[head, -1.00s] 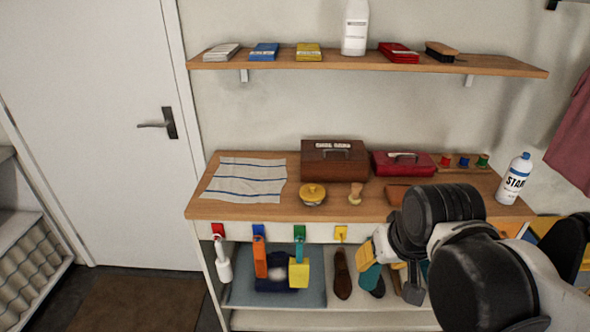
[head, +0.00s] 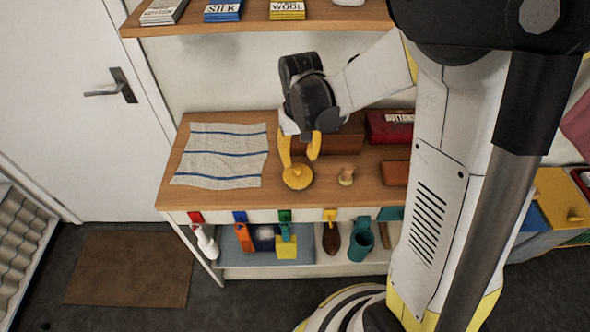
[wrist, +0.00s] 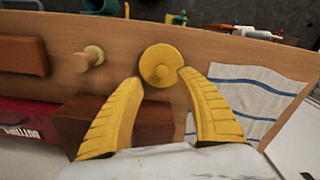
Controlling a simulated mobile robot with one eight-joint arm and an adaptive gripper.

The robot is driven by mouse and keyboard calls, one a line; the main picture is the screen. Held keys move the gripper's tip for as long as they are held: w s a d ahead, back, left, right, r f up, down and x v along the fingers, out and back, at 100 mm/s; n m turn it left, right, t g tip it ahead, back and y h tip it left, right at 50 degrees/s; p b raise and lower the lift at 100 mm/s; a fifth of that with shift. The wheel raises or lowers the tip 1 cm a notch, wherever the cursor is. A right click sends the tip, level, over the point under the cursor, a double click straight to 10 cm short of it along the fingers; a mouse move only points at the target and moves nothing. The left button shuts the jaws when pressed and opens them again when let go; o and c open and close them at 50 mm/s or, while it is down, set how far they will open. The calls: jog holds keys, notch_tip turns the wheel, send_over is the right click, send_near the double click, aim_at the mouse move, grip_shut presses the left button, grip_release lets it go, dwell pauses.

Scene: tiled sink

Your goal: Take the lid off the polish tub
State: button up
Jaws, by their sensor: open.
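The polish tub's round yellow lid (head: 298,176) with a small knob sits on the wooden counter, right of the striped cloth. In the wrist view the lid (wrist: 160,66) shows from above, with its knob near the middle. The tub body under it is mostly hidden. My gripper (head: 299,152) has yellow fingers pointing down, just behind and above the lid. In the wrist view my gripper (wrist: 160,81) is open, with its two fingers apart near the lid's lower edge. Nothing is between them, and I cannot tell whether either touches the lid.
A small wooden-handled brush (head: 347,175) stands close to the right of the tub. A striped cloth (head: 222,157) lies to the left. A brown box (wrist: 110,122) and a red box (head: 389,127) stand behind. A shelf (head: 250,22) hangs above the counter.

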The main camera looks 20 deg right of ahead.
aim_at(298, 168)
notch_tip(298, 168, down, 6)
jog(key=shift+w+a+b, duration=0.1)
jog(key=shift+b, duration=1.05)
jog(key=shift+r, duration=0.1)
jog(key=shift+c, duration=0.5)
grip_shut()
